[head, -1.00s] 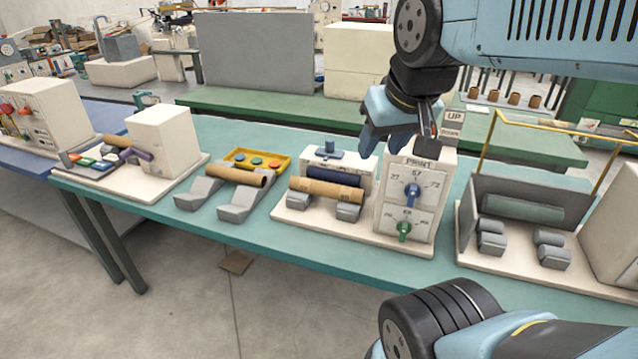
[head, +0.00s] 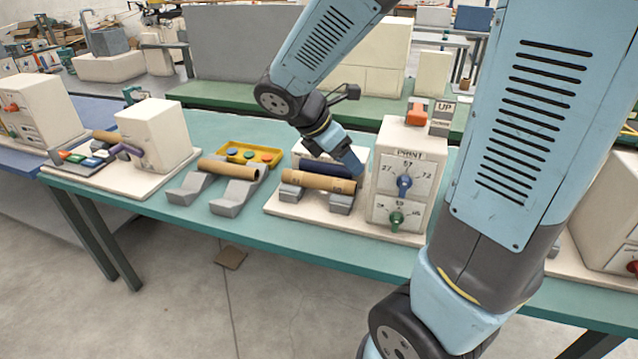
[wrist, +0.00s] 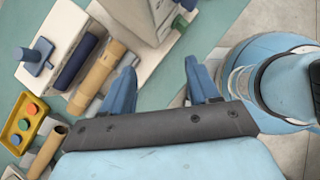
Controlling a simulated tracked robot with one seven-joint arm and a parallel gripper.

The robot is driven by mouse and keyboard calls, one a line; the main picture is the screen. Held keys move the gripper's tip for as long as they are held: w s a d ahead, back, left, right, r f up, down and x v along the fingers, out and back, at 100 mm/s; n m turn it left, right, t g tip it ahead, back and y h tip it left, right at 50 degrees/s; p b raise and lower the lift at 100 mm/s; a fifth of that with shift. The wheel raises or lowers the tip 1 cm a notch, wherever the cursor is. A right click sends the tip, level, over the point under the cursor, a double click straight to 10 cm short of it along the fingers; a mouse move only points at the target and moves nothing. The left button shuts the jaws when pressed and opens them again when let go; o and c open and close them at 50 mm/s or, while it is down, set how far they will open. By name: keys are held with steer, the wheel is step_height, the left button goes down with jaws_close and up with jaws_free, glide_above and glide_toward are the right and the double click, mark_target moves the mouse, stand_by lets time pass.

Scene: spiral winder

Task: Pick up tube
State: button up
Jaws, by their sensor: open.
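A brown cardboard tube (head: 318,181) lies across the grey rests of the print station, in front of a dark blue roller (head: 325,167). This tube also shows in the wrist view (wrist: 97,76), left of my fingers. A second brown tube (head: 229,169) lies on a grey two-part cradle (head: 232,196) to the left; it is at the lower left in the wrist view (wrist: 47,152). My gripper (head: 352,166) is above the right end of the print-station tube. In the wrist view its blue fingers (wrist: 162,85) are apart with no tube between them.
The white print box (head: 403,180) with blue and green knobs stands close right of my gripper. An orange block and an UP/DOWN switch sit on top. A yellow button tray (head: 250,153) lies behind the cradle.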

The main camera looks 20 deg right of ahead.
steer(key=w+a+f+n+t+h, duration=0.2)
steer(key=w+a+f+n+h, duration=0.4)
steer(key=n, duration=0.6)
steer(key=n+t+y, duration=0.1)
steer(key=n+t, duration=0.3)
steer(key=n, duration=0.8)
glide_toward(316, 184)
steer(key=x, duration=0.6)
steer(key=shift+w, duration=0.45)
steer(key=x, duration=0.4)
steer(key=shift+s+d+f, duration=0.15)
steer(key=shift+s+d, duration=0.05)
steer(key=shift+s, duration=0.1)
steer(key=shift+w+d+f, duration=0.25)
steer(key=shift+w+d, duration=0.1)
steer(key=shift+d, duration=0.2)
steer(key=c, duration=0.7)
